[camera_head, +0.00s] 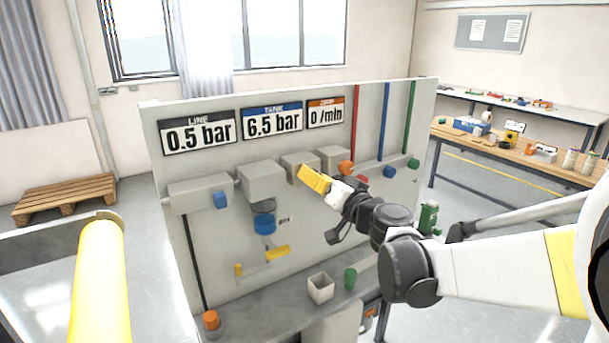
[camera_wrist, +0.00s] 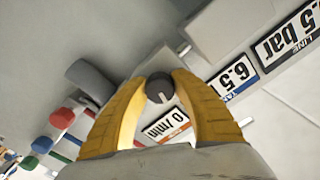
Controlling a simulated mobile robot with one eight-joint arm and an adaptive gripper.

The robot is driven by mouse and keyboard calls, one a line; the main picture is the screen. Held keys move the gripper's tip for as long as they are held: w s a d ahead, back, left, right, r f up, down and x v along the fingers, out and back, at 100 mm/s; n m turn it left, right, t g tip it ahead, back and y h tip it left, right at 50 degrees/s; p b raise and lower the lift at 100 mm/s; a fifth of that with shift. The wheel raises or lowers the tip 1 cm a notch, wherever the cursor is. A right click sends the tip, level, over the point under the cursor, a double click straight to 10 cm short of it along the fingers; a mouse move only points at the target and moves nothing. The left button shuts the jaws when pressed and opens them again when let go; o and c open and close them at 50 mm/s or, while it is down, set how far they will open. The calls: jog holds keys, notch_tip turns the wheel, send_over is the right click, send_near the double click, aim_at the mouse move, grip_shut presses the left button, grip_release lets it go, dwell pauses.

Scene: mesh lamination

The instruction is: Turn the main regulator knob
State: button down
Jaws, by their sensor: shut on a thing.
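The regulator knob (camera_wrist: 160,88) shows in the wrist view as a dark round knob with a light pointer line. It sits between the tips of my two yellow fingers. My gripper (camera_wrist: 160,92) is shut on it, one finger on each side. In the head view my gripper (camera_head: 313,180) is at the front of the grey blocks on the panel (camera_head: 170,240), below the displays. The knob is hidden behind the fingers there. The LINE display (camera_head: 198,133) reads 0.5 bar, the TANK display (camera_head: 272,120) 6.5 bar, and the orange-topped display (camera_head: 326,112) 0 /min.
A blue knob (camera_head: 220,200) and a blue-capped bowl (camera_head: 264,220) are left of my gripper. A yellow lever (camera_head: 276,253) sits lower. An orange knob (camera_head: 346,168) and a red one (camera_head: 362,172) are close on the right. A white cup (camera_head: 320,287) stands on the shelf.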

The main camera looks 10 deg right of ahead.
jog(key=m, duration=0.5)
jog(key=shift+m+p, duration=0.3)
jog(key=shift+p, duration=0.1)
jog(key=m, duration=0.5)
jog(key=shift+p, duration=0.3)
jog(key=m, duration=0.5)
jog(key=shift+m, duration=0.4)
jog(key=shift+m+p, duration=0.3)
jog(key=shift+m, duration=1.9)
jog(key=c, duration=1.1)
grip_release()
jog(key=shift+o, duration=0.2)
